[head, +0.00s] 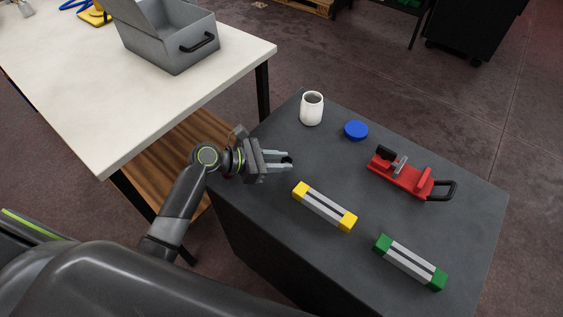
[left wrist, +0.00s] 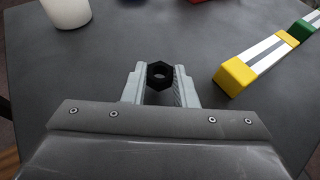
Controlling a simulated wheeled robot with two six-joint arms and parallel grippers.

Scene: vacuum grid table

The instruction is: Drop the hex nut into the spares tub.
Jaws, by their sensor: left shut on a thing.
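The black hex nut (left wrist: 160,75) is held between the fingertips of my left gripper (left wrist: 159,84) in the left wrist view. In the head view my left gripper (head: 279,163) is over the left part of the dark table, with the nut (head: 287,160) a small dark shape at its tips. A white tub (head: 311,110) stands upright beyond the gripper near the table's back corner, apart from it; it also shows at the upper left of the left wrist view (left wrist: 68,10). A blue round lid or disc (head: 356,130) lies to its right. My right gripper is not in view.
A yellow-ended bar (head: 325,207) and a green-ended bar (head: 410,262) lie on the dark table (head: 284,250). A red vise-like tool (head: 402,178) with a black handle sits at right. A grey metal box (head: 172,42) stands open on the pale workbench at left.

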